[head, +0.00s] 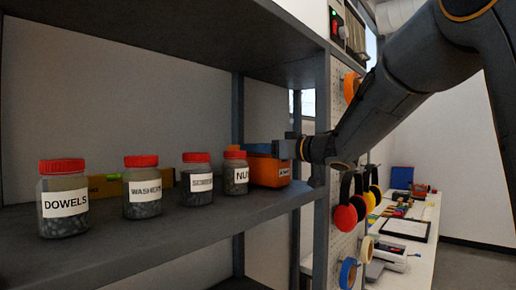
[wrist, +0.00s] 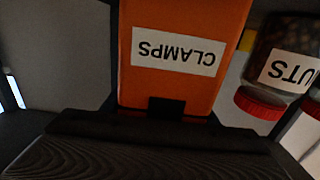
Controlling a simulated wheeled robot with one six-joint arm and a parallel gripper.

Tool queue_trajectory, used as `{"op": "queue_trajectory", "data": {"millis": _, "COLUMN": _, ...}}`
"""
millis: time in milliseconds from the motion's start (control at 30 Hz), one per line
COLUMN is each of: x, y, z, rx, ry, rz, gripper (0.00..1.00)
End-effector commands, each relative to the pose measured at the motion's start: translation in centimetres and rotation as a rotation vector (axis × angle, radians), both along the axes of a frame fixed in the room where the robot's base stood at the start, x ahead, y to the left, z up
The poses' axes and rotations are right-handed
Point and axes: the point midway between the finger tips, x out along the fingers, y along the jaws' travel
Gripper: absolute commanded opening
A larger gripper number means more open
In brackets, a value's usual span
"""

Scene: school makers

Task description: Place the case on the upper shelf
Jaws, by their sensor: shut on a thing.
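The case is an orange box with a blue-grey upper part and a white label (head: 265,170). In the wrist view the case (wrist: 180,85) fills the middle, and its label reads CLAMPS upside down. My gripper (head: 288,149) is shut on the case at its right side, beside the shelf post. The case is over the right end of the shelf board (head: 150,232) that bears the jars. The nuts jar hides its lower left part, so I cannot tell whether its base touches the board. Another shelf board (head: 200,35) is above.
The nuts jar (head: 236,174) is close left of the case; jars of screws (head: 197,180), washers (head: 142,188) and dowels (head: 63,200) stand further left. A yellow level (head: 105,187) lies behind them. A shelf post (head: 322,215) and pegboard with ear muffs (head: 346,216) are at right.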

Motion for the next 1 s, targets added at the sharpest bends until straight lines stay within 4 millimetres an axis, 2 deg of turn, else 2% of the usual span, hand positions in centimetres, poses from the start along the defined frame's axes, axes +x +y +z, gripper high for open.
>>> {"op": "queue_trajectory", "data": {"millis": 400, "x": 0.0, "y": 0.0, "z": -0.4, "rx": 0.000, "ry": -0.003, "rz": 0.000, "gripper": 0.17}}
{"op": "queue_trajectory", "data": {"millis": 433, "x": 0.0, "y": 0.0, "z": -0.5, "rx": -0.001, "ry": -0.001, "rz": 0.000, "gripper": 0.58}}
{"op": "queue_trajectory", "data": {"millis": 500, "x": 0.0, "y": 0.0, "z": -0.5, "rx": -0.001, "ry": -0.001, "rz": 0.000, "gripper": 0.70}}
{"op": "queue_trajectory", "data": {"millis": 533, "x": 0.0, "y": 0.0, "z": -0.5, "rx": -0.001, "ry": -0.001, "rz": 0.000, "gripper": 0.72}}
{"op": "queue_trajectory", "data": {"millis": 867, "x": 0.0, "y": 0.0, "z": -0.2, "rx": 0.000, "ry": -0.001, "rz": 0.000, "gripper": 0.72}}
{"op": "queue_trajectory", "data": {"millis": 1000, "x": -1.0, "y": -1.1, "z": -0.2, "rx": -0.001, "ry": -0.004, "rz": -0.002, "gripper": 0.72}}
